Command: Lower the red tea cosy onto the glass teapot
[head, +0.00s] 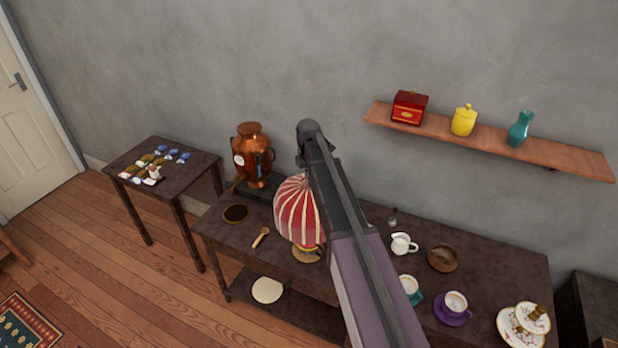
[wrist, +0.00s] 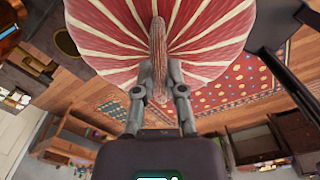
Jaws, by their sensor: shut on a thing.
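The red and cream striped tea cosy (head: 297,214) is upright over the front of the dark table, left of my arm. In the wrist view my gripper (wrist: 158,72) is shut on the tall tuft at the top of the cosy (wrist: 105,40), which spreads out beyond the fingers. In the head view my arm hides the gripper and the cosy's right side. A narrow strip, apparently the glass teapot (head: 310,247), shows below the cosy's hem above a round tan stand (head: 306,256). The cosy hides the rest; I cannot tell whether they touch.
A copper urn (head: 252,158) stands behind left. A wooden spoon (head: 261,238) and a dark round dish (head: 236,213) lie left of the cosy. A white jug (head: 403,244), wooden bowl (head: 442,258) and cups stand to the right. A wall shelf (head: 480,142) holds ornaments.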

